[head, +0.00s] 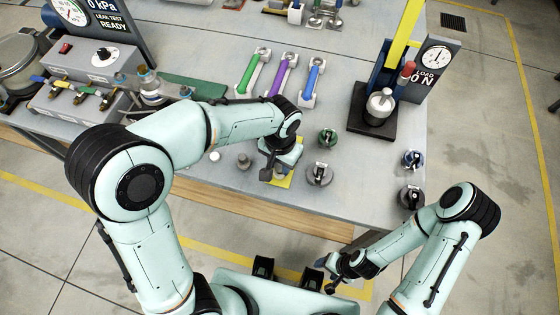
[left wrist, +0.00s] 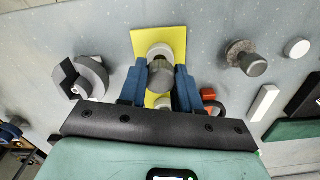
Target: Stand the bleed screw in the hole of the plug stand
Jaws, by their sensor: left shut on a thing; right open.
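My left gripper (head: 274,168) reaches down over the yellow patch (head: 288,178) near the table's front edge. In the left wrist view its two blue fingers (left wrist: 161,76) are shut on a grey rounded piece (left wrist: 162,72), which looks like the bleed screw. A pale round piece (left wrist: 159,50) shows just beyond it on the yellow patch (left wrist: 172,36); it may be the plug stand. Its hole is hidden, and I cannot tell whether the two touch. My right gripper (head: 329,274) is open and empty, off the table's front edge.
A grey knobbed piece (head: 244,161) and a white disc (head: 215,156) stand left of my left gripper.

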